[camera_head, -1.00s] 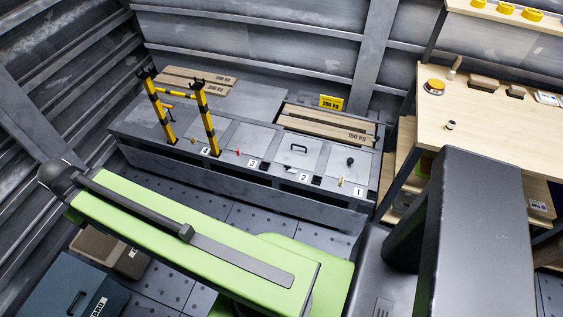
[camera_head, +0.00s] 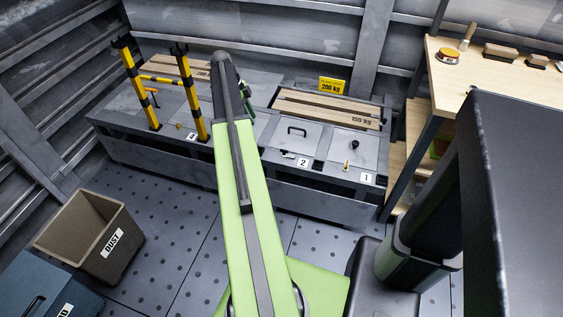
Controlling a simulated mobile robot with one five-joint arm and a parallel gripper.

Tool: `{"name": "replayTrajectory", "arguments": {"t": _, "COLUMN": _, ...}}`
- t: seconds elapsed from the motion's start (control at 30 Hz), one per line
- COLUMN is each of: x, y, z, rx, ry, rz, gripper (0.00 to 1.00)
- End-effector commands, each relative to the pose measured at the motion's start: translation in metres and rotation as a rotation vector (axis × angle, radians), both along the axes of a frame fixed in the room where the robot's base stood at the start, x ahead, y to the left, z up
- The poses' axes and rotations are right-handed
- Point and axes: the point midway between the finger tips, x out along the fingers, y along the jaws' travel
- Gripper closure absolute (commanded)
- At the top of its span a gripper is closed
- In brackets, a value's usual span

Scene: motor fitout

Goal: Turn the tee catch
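A grey bench holds several numbered hatch lids. Lid 1 (camera_head: 362,160) has a black knob (camera_head: 355,147) and a small brass-coloured catch (camera_head: 346,166) at its front edge. Lid 2 (camera_head: 290,142) has a black bar handle (camera_head: 297,130). I cannot tell which fitting is the tee catch. Lid 3 and its label are hidden behind my green arm. My gripper (camera_head: 247,103) shows only partly beside the arm's far end, above the bench. Its fingers are not clear, and I see no contact.
A yellow-and-black barrier frame (camera_head: 189,90) stands left of my arm. Planks (camera_head: 320,110) lie behind lids 1 and 2, with a yellow 200 kg sign (camera_head: 332,86). A wooden workbench (camera_head: 490,85) is at right.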

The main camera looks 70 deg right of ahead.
Motion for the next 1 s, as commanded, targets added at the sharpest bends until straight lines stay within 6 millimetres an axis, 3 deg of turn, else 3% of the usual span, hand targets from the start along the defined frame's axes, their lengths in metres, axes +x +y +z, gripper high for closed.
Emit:
{"name": "replayTrajectory", "arguments": {"t": 0.03, "x": -0.021, "y": -0.022, "z": -0.015, "rx": -0.023, "ry": 0.009, "rz": -0.097, "gripper": 0.71}}
{"name": "replayTrajectory", "arguments": {"t": 0.17, "x": -0.049, "y": -0.042, "z": -0.016, "rx": -0.061, "ry": 0.023, "rz": -0.231, "gripper": 0.71}}
{"name": "replayTrajectory", "arguments": {"t": 0.33, "x": -0.052, "y": -0.042, "z": -0.016, "rx": -0.066, "ry": 0.024, "rz": -0.244, "gripper": 0.71}}
{"name": "replayTrajectory", "arguments": {"t": 0.47, "x": -0.056, "y": -0.042, "z": -0.026, "rx": -0.066, "ry": 0.024, "rz": -0.243, "gripper": 0.71}}
{"name": "replayTrajectory", "arguments": {"t": 1.0, "x": -0.096, "y": -0.044, "z": -0.13, "rx": -0.065, "ry": 0.023, "rz": -0.243, "gripper": 0.71}}
